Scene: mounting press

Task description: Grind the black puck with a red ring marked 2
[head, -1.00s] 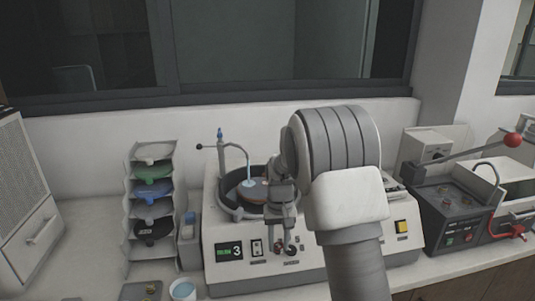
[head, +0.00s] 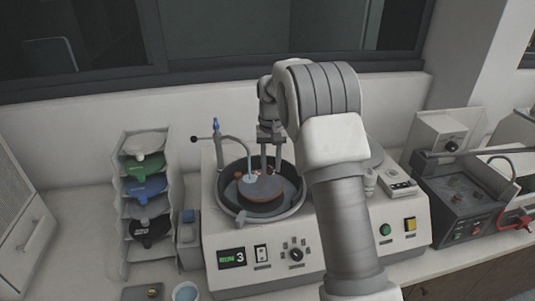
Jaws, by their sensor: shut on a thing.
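The grinder (head: 335,235) is a pale machine with a round dark bowl (head: 228,207). Inside the bowl is a brown-grey grinding disc (head: 262,190). My gripper (head: 270,168) points down over the back of the disc, its two fingers close together. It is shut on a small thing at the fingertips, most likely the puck. Its black body, red ring and mark 2 cannot be made out at this size. I cannot tell whether it touches the disc. A curved spout (head: 232,139) sends a thin pale stream onto the disc's left side.
The grinder's display (head: 232,258) reads 3, beside a switch (head: 261,253), a knob (head: 296,254) and green (head: 385,230) and yellow (head: 410,224) buttons. A disc rack (head: 120,220) stands left, a cup (head: 185,291) in front. A dark press (head: 465,195) stands right.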

